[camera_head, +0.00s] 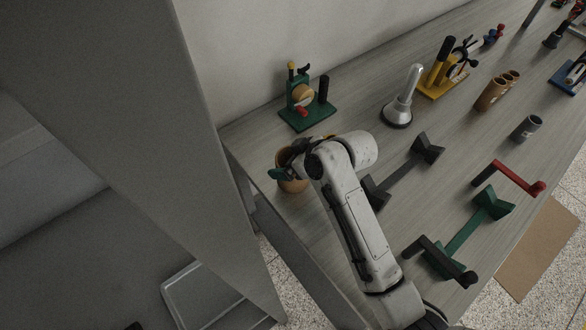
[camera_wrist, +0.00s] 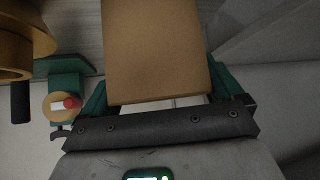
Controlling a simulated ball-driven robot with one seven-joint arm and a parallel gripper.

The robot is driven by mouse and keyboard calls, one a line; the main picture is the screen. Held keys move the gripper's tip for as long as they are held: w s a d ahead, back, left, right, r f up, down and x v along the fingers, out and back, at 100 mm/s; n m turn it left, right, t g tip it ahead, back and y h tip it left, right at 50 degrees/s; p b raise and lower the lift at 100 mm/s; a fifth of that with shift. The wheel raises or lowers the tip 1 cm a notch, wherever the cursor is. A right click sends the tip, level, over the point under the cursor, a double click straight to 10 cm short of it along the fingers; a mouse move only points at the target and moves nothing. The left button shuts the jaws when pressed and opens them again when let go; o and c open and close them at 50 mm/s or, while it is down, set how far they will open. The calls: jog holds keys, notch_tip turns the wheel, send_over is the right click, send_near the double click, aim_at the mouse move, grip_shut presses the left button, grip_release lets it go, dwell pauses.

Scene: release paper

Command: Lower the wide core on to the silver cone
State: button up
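A wide brown core (camera_head: 293,184) is at the left end of the bench in the head view, partly hidden by my gripper (camera_head: 286,172). In the wrist view the core (camera_wrist: 157,50) fills the space between the green fingers (camera_wrist: 157,98), which press on its two sides. Whether its lower end touches the bench is hidden. The cone is not identifiable in the wrist view.
A green stand (camera_head: 306,117) with a yellow-tan roll is behind my gripper. A yellow stand (camera_head: 443,84), brown cores (camera_head: 490,95) and a grey tube (camera_head: 526,128) are right of the cone. A dark double-ended rest (camera_head: 402,174) lies in front. A grey panel (camera_head: 200,150) is at left.

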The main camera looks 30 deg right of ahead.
jog(key=c, duration=0.6)
jog(key=shift+o, duration=0.2)
